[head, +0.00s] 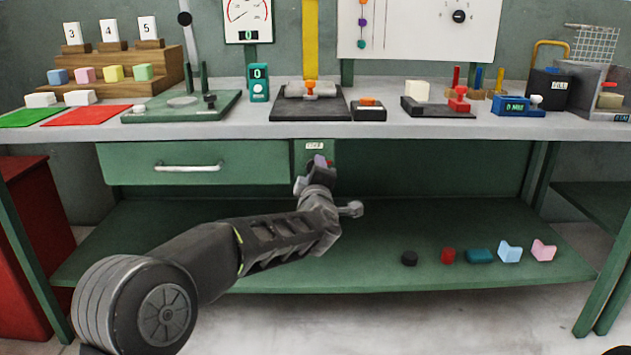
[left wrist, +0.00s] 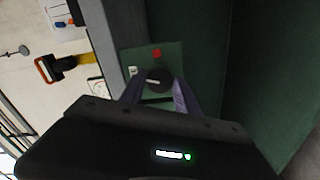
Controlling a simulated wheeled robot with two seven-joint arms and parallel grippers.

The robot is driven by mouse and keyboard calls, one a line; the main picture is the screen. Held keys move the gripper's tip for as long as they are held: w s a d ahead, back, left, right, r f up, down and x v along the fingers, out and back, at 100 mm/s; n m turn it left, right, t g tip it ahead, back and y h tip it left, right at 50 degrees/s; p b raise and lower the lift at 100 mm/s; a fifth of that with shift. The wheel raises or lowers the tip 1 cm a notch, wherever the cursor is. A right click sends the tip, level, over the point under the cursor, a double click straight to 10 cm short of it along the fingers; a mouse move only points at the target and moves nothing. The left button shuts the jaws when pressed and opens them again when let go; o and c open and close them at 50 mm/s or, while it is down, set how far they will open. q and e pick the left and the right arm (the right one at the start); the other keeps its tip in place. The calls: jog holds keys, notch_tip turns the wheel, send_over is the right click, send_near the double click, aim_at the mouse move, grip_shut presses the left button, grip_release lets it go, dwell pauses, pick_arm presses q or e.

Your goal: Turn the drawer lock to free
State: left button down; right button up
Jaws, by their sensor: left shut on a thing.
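The drawer lock is a dark round knob (left wrist: 158,76) with a pale mark, on a small green panel (left wrist: 176,60) in the left wrist view. A red dot (left wrist: 157,53) and a small white label (left wrist: 132,71) are on the panel. In the head view the labelled panel (head: 314,147) is just right of the closed drawer (head: 125,165); my gripper hides the knob there. My left gripper (head: 319,162) reaches up to the panel. In the left wrist view its two purple fingers (left wrist: 158,88) are shut on the knob, one on each side. My right gripper is not in view.
The bench top (head: 350,128) is just above my left gripper and holds presses and blocks. The lower shelf (head: 370,275) carries several small parts at its right. A red cabinet (head: 25,230) stands at the left. The space right of the panel under the bench is clear.

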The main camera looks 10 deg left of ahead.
pick_arm(q)
jog(key=n+b, duration=0.2)
jog(key=n, duration=0.2)
dwell(0.4)
jog(key=c, duration=0.9)
grip_release()
jog(key=shift+s, duration=0.1)
jog(key=p+v, duration=0.1)
jog(key=v, duration=0.6)
jog(key=shift+s, duration=0.3)
